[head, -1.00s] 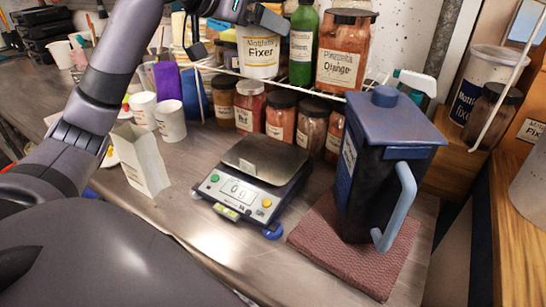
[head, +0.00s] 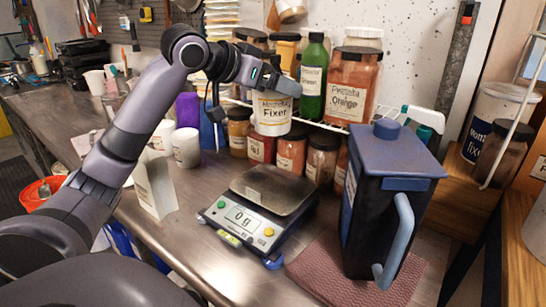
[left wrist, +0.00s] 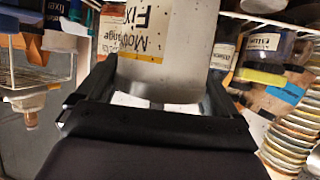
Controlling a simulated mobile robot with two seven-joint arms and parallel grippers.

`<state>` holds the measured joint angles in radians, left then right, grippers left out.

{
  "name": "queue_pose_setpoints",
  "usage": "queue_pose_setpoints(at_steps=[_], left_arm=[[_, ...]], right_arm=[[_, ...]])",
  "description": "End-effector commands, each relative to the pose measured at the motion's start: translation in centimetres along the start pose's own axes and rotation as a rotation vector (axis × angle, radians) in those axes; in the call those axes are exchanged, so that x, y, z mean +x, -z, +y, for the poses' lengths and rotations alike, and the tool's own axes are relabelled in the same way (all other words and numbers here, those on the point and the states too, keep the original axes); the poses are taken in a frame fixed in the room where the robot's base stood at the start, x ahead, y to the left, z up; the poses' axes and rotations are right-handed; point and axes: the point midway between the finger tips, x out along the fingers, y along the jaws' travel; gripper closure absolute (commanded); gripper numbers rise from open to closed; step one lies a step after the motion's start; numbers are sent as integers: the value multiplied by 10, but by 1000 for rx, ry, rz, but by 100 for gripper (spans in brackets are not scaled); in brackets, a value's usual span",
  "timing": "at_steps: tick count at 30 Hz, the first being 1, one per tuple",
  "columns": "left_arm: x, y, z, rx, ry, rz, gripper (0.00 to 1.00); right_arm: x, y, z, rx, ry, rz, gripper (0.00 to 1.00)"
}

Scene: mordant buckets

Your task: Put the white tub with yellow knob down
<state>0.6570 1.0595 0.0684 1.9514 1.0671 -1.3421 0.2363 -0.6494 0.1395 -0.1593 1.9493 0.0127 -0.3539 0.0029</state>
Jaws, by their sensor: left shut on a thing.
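The white tub labelled "Mordant Fixer" (head: 271,125) hangs in my left gripper (head: 275,90), above the far side of the scale and in front of the lower row of jars. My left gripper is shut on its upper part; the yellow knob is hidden. In the left wrist view the tub (left wrist: 158,68) sits between the two fingers of the left gripper (left wrist: 160,100), its label upside down. My right gripper is not in view.
A scale (head: 262,196) reading 0 g stands below the tub, its plate empty. A dark blue jug (head: 395,165) stands on a red mat (head: 318,275) at right. A wire shelf with jars is behind. White cups (head: 186,148) and an open carton (head: 155,185) are left.

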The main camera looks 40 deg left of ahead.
Motion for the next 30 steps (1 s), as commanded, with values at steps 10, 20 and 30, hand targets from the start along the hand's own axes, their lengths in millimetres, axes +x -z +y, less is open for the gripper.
queue_pose_setpoints(at_steps=[10,20,30], left_arm=[[31,-65,1,-2,-3,-1,66],[46,-96,0,1,-1,3,66],[63,-130,0,1,-1,3,66]], right_arm=[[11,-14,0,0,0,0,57],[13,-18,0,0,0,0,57],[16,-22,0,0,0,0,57]])
